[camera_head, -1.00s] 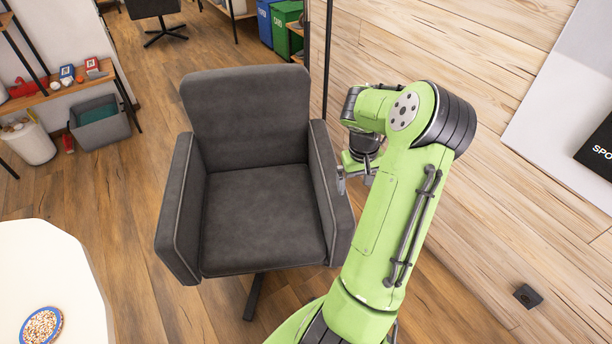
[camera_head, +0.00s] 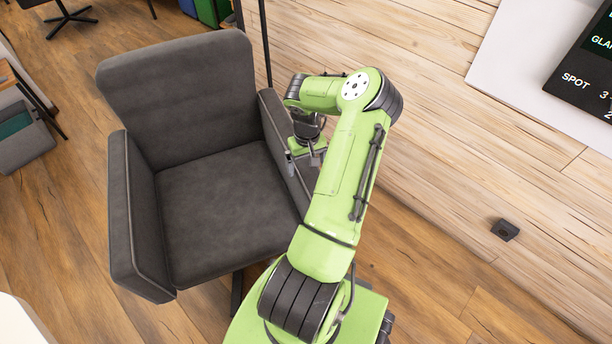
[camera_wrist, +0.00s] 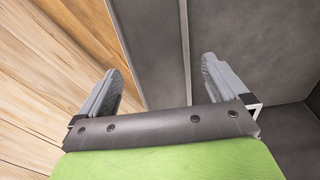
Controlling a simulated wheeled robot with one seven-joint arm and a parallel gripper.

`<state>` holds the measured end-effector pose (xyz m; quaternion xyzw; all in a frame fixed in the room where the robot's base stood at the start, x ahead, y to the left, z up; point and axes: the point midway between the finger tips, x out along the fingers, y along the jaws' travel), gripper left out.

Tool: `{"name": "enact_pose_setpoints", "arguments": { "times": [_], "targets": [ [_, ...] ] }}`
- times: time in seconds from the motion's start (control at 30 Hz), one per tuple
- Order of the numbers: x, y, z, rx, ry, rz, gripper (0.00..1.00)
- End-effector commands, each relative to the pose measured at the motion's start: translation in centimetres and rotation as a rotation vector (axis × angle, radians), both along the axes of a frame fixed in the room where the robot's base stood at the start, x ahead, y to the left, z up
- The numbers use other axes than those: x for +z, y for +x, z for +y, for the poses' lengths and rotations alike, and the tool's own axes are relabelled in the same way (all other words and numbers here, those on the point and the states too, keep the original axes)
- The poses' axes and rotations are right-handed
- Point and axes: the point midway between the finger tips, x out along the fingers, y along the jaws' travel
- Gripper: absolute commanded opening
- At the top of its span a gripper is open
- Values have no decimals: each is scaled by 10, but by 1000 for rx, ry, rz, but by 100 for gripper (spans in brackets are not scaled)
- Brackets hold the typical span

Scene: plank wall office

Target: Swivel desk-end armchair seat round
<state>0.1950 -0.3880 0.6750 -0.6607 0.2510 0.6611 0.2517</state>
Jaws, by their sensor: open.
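The dark grey armchair (camera_head: 225,210) fills the left middle of the head view, its seat facing the lower part of the picture and its backrest (camera_head: 180,90) at the far side. It stands on a dark swivel base, mostly hidden. My gripper (camera_head: 303,158) is at the chair's right armrest (camera_head: 275,140), on its outer side and top. In the wrist view my gripper (camera_wrist: 160,85) is open, and the armrest (camera_wrist: 165,50) runs between its two grey fingers, with its piped edge near the right finger. I cannot tell whether the fingers touch it.
A plank wall (camera_head: 430,110) stands close on the right, with a pale board and dark sign on it. A white table edge (camera_head: 18,325) shows at lower left.

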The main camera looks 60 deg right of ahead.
Motion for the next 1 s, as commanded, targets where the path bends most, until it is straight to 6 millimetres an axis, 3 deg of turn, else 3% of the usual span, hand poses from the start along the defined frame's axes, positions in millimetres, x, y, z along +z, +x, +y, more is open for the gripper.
{"name": "enact_pose_setpoints", "arguments": {
  "times": [0.03,0.2,0.53,1.0],
  "targets": [
    [-17,0,1,-2,4,-1,100],
    [-42,1,0,0,1,-1,100],
    [-47,0,0,0,-1,0,100],
    [-47,0,0,0,-1,0,30]
  ]
}}
